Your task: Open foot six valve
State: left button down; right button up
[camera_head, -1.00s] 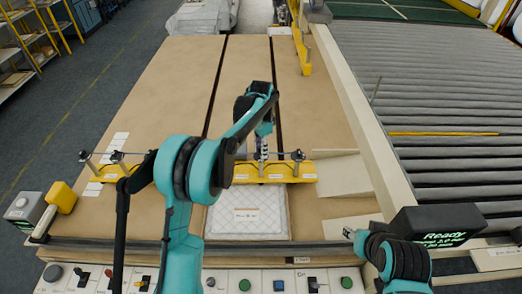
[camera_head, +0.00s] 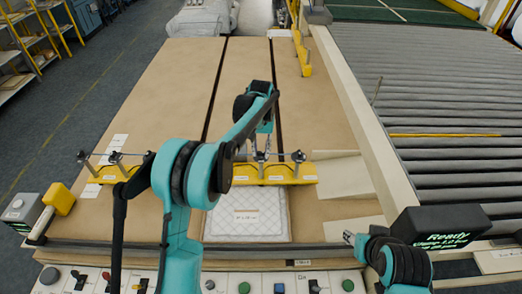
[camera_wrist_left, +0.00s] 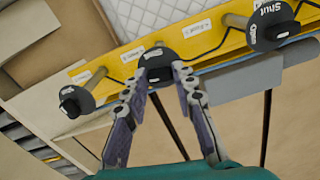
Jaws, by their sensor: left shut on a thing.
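A yellow bar (camera_head: 275,174) with black-capped valve knobs on short stems lies across the brown table. My left gripper (camera_head: 262,157) is over the bar, right of its middle. In the left wrist view its fingers (camera_wrist_left: 159,72) sit on both sides of one black knob (camera_wrist_left: 158,60) and are shut on it. Another knob, marked "Shut" (camera_wrist_left: 272,22), stands to the right, and one more (camera_wrist_left: 75,101) to the left. The white tags by the stems are too small to read surely. My right gripper (camera_head: 349,238) is at the lower right, away from the bar; its fingers are unclear.
A white quilted pad (camera_head: 245,218) with a label lies in front of the bar. A row of buttons and switches (camera_head: 210,284) runs along the front edge. A dark display reading "Ready" (camera_head: 440,228) stands at right, beside grey rollers (camera_head: 450,100).

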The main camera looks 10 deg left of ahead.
aim_at(261, 152)
pick_arm(q)
jog(key=shift+n, duration=1)
jog(key=c, duration=1.2)
grip_release()
notch_tip(261, 152, up, 12)
